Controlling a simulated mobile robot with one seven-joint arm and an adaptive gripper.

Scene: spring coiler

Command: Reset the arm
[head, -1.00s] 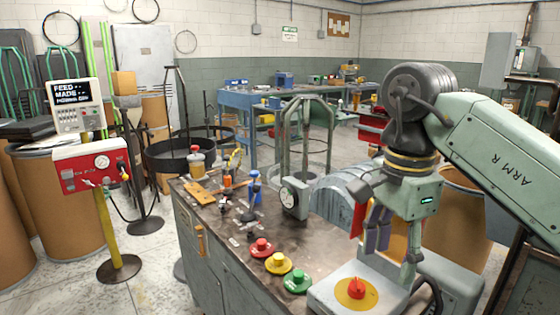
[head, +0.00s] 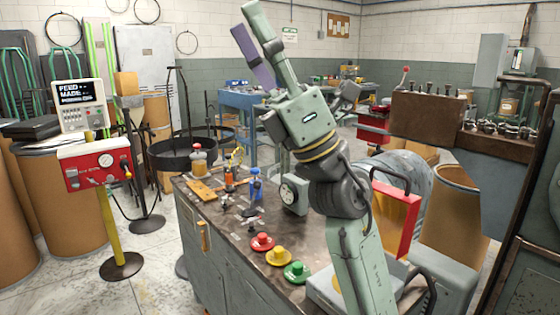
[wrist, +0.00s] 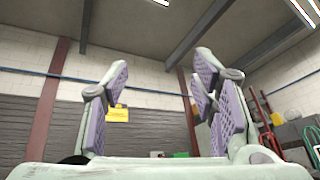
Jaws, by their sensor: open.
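My gripper (head: 250,42) is raised above the workbench in the head view, its fingers pointing up and to the left. The arm stands nearly upright from the right front of the bench. In the wrist view my gripper (wrist: 160,100) is open, with purple ribbed pads on its fingers and nothing between them. Behind the fingers are a wall and ceiling beams.
The workbench (head: 225,228) carries a red button (head: 262,242), a yellow button (head: 278,256) and a green button (head: 297,272). A red panel (head: 395,222) is right of the arm. A feed-counter display (head: 75,95) is at left.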

